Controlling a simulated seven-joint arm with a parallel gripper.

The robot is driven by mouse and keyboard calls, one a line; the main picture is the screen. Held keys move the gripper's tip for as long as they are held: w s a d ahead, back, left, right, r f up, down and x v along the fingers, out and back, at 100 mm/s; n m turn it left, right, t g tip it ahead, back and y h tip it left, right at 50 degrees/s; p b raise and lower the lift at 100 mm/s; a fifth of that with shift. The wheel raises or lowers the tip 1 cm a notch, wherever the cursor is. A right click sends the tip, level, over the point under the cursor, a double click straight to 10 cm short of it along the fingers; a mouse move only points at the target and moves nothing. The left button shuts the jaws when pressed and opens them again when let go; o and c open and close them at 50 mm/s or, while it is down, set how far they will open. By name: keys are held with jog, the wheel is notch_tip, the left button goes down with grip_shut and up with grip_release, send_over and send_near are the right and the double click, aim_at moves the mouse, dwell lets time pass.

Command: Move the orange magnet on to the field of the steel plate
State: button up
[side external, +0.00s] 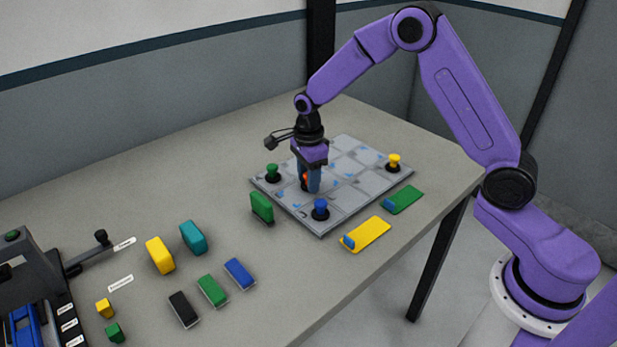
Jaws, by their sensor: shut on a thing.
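The orange magnet (304,179) shows as a small patch of orange between the fingers of my gripper (309,185). My gripper points down over the left-middle part of the steel plate (345,152) and is shut on the magnet. The fingers hide most of the magnet, and I cannot tell whether it touches the plate. The plate is grey with tile-like lines and light blue marks. A green magnet (272,172) stands at its left corner, a blue magnet (320,208) near its front edge and a yellow magnet (394,161) near its right corner.
A green block (262,207) stands close by the plate's left edge. Yellow (366,233) and green (404,199) flat pieces lie in front of it. Several coloured blocks and a dark device (32,285) occupy the left. The table behind the plate (240,140) is clear.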

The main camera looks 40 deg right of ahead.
jog(key=shift+r, duration=0.5)
jog(key=shift+r, duration=3.45)
